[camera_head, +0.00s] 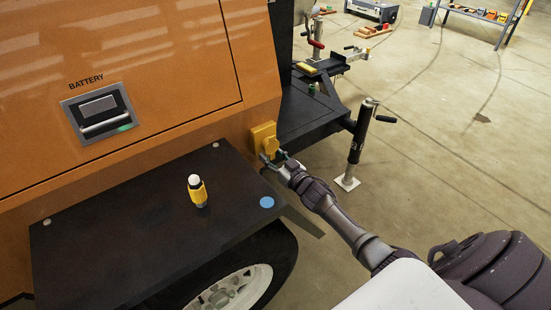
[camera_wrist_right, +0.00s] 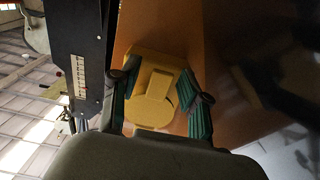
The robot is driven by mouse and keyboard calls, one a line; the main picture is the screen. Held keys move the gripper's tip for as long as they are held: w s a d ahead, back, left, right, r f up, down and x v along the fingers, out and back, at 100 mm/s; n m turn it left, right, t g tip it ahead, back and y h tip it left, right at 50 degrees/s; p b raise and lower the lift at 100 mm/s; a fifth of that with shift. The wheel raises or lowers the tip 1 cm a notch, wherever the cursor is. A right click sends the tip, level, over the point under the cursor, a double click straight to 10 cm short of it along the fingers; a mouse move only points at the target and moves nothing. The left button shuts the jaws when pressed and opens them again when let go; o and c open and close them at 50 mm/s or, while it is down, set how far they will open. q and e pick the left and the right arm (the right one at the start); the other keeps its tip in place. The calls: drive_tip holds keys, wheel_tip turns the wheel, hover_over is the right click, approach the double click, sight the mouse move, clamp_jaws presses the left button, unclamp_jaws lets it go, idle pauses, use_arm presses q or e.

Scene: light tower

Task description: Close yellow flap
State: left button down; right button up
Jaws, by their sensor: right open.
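The yellow flap (camera_head: 271,146) is on a square yellow housing (camera_head: 259,132) at the lower corner of the orange machine body. In the right wrist view the flap (camera_wrist_right: 153,108) has a rounded end and lies in front of the yellow housing (camera_wrist_right: 172,66). I cannot tell how far it stands off the housing. My right gripper (camera_head: 274,161) is open and empty, just below and in front of the flap. In the wrist view its green-padded fingers (camera_wrist_right: 162,100) are on both sides of the flap; contact is unclear. My left gripper is out of view.
A black hitch frame (camera_head: 308,115) and jack stand (camera_head: 358,145) are to the right.

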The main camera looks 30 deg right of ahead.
drive_tip(key=s+d, duration=0.1)
drive_tip(key=s, duration=1.1)
